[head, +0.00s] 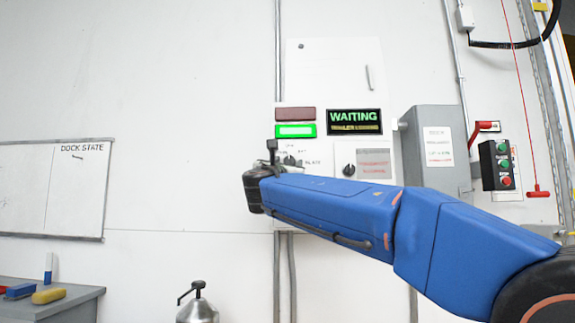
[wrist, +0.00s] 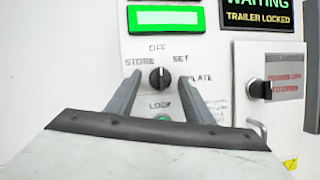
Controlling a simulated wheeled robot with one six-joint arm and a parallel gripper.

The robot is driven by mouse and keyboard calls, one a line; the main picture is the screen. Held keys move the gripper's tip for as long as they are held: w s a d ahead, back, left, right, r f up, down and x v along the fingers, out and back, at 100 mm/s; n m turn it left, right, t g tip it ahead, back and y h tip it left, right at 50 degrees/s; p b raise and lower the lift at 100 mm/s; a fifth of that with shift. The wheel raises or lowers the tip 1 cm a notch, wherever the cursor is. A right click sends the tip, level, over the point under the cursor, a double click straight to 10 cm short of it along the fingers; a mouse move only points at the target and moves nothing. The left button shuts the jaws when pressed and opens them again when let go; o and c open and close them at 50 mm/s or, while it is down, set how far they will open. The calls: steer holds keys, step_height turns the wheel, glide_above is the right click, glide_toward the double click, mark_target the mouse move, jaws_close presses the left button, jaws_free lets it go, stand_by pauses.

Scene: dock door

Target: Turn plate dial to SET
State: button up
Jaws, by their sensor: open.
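The plate dial (wrist: 159,77) is a round black knob on the white control panel, with OFF above it, STORE at upper left, SET at upper right, and PLATE and LOCK marked nearby. Its pale pointer line stands about upright, towards OFF. My gripper (wrist: 158,80) is open, with one finger on each side of the dial; I cannot tell whether they touch it. In the head view the dial (head: 289,160) is small and partly hidden by my blue arm and wrist. A green part (wrist: 163,118) shows below LOCK, between the fingers.
A lit green lamp (head: 295,130) sits below a dark red one (head: 295,114). A sign (head: 354,121) reads WAITING, TRAILER LOCKED. A second black knob (wrist: 253,89) is close on the right. A grey box (head: 437,150) and a button station (head: 497,164) stand further right.

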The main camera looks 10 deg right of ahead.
steer(key=shift+c, duration=0.2)
steer(key=c, duration=1)
